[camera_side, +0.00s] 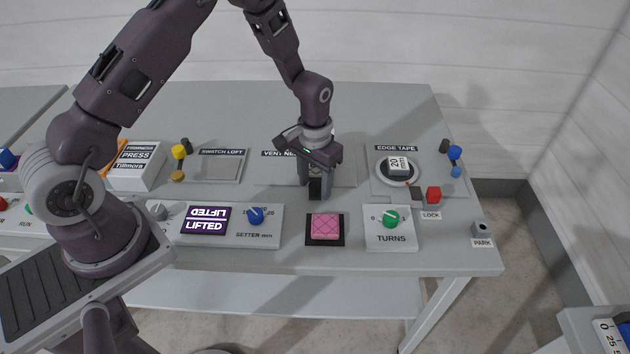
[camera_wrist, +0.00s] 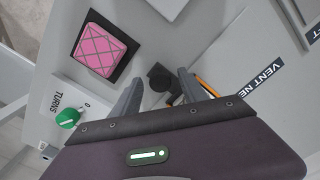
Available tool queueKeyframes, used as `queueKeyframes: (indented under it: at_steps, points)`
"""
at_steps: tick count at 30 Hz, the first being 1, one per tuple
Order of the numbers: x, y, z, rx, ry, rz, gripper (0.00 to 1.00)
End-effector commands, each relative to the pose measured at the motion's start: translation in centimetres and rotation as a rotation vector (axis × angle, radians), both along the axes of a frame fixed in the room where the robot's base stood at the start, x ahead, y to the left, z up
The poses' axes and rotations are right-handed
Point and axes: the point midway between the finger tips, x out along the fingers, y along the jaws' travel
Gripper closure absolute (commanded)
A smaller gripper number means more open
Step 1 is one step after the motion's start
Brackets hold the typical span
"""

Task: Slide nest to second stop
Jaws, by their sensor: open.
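The vent nest plate (camera_side: 345,172), with a label that reads "VENT NE" before it is cut off, lies at the middle of the bench. It is mostly hidden behind my gripper in the side view. My gripper (camera_side: 315,192) points down at its front part, fingers open. A dark block shows by the fingertips. The nest's stops cannot be made out.
A pink quilted pad (camera_side: 325,226) lies on a black square in front of my gripper. To the left are the LIFTED display (camera_side: 205,221) and swatch loft plate (camera_side: 219,168).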

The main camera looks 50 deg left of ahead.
Motion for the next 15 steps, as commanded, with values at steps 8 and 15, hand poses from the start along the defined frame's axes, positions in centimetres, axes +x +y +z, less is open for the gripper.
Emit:
queueKeyframes:
  at_steps: [8,15]
  points:
    - [0.00,-0.01,0.06,0.000,0.000,0.000,0.77]
    - [-0.01,-0.01,0.08,0.000,0.000,-0.001,1.00]
